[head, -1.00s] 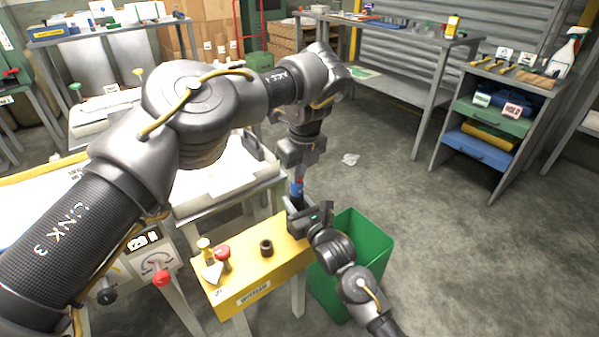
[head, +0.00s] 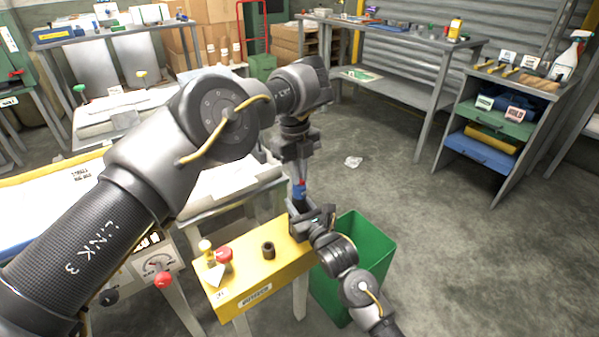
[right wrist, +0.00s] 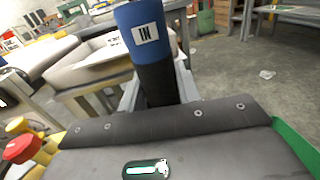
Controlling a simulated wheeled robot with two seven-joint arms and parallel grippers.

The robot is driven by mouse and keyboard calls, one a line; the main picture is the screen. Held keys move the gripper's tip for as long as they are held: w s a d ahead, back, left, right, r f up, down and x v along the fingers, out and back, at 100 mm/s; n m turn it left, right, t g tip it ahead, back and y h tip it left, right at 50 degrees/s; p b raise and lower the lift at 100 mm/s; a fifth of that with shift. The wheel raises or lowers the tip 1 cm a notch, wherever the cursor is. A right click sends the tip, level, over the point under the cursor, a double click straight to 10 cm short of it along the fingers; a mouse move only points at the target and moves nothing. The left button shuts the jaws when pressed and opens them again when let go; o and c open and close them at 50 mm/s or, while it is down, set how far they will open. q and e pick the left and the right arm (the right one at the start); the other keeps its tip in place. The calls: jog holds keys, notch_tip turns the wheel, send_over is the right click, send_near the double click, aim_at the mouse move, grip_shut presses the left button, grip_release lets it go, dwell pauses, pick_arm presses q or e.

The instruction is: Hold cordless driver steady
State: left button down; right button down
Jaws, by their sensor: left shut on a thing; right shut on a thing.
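A blue and black cylinder (head: 299,190) stands between my two grippers in the head view, with a little red near its top. In the right wrist view the cylinder (right wrist: 150,45) is upright and carries a white label reading IN; its top runs out of frame. No other driver shape can be made out. My left gripper (head: 299,178) comes down from above, shut on the upper end. My right gripper (head: 299,207) reaches in from below right, shut on the black lower part. The fingers hide much of the cylinder in the head view.
A yellow box (head: 262,278) with a red button (head: 223,255), a yellow knob and a dark ring (head: 268,250) is just left of the grippers. A green bin (head: 365,245) stands under my right arm. Shelves (head: 500,120) are at the right; the floor between is mostly clear.

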pick_arm(q)
jog(key=shift+f, duration=0.1)
jog(key=c, duration=1.5)
grip_release()
jog(key=shift+d, duration=0.2)
pick_arm(e)
jog(key=shift+f, duration=0.1)
